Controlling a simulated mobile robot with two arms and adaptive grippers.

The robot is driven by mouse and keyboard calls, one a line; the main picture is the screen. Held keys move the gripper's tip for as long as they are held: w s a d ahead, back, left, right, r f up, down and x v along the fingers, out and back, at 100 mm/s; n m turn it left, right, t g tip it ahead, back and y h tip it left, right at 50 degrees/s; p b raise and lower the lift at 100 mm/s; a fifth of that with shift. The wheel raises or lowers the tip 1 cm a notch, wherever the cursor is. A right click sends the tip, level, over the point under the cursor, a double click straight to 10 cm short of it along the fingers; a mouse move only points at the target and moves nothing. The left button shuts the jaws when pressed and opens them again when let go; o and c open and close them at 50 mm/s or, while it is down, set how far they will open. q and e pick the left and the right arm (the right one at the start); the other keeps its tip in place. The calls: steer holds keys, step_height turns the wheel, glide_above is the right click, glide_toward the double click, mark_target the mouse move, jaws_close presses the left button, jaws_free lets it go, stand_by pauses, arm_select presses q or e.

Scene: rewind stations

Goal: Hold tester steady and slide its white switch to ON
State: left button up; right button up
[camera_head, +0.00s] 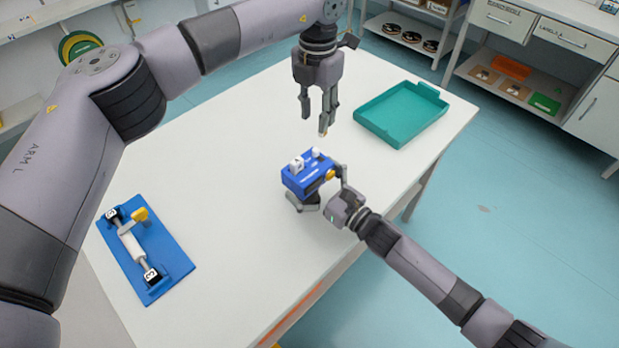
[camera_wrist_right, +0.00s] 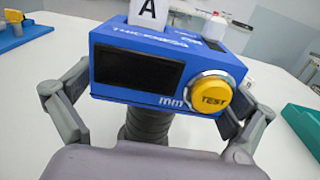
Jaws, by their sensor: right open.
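The tester (camera_head: 308,175) is a blue box on the table, with a dark display (camera_wrist_right: 137,70), a yellow TEST button (camera_wrist_right: 211,95) and a white block marked A (camera_head: 297,164) on top. A small white part (camera_head: 316,152), likely the switch, stands beside that block; its ON or OFF position is too small to read. My right gripper (camera_head: 322,190) is open, its fingers on either side of the tester; I cannot tell whether they touch it. My left gripper (camera_head: 316,124) points down above the table, just behind the tester, with its fingers apart and empty.
A teal tray (camera_head: 436,94) lies at the table's back right. A blue fixture board (camera_head: 172,262) with a white roller and yellow knob lies at the left. The white table (camera_head: 225,170) is clear between board and tester. Shelves and drawers (camera_head: 541,32) stand beyond.

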steer(key=shift+c, duration=0.6)
steer(key=c, duration=1.1)
arm_select(q)
steer(key=shift+c, duration=0.8)
arm_select(e)
steer(key=shift+c, duration=0.3)
arm_select(q)
steer(key=shift+w+a+m, duration=0.1)
steer(key=shift+m, duration=0.8)
steer(key=shift+c, duration=1.4)
steer(key=m, duration=0.3)
steer(key=shift+w+a+m+t+y, duration=0.25)
steer(key=shift+w+m+t+y, duration=0.05)
steer(key=shift+m+t+y, duration=0.1)
steer(key=shift+c, duration=1.3)
steer(key=m, duration=0.4)
steer(key=shift+w+a+t+y, duration=0.2)
steer(key=shift+w+t+y, duration=0.05)
steer(key=shift+t+y, duration=0.05)
jaws_close()
steer(key=m, duration=0.3)
steer(key=w+m, duration=0.1)
steer(key=m, duration=0.2)
steer(key=a+m+t+y, duration=0.1)
steer(key=m, duration=0.3)
steer(key=shift+w+r, duration=0.2)
steer(key=shift+w, duration=0.05)
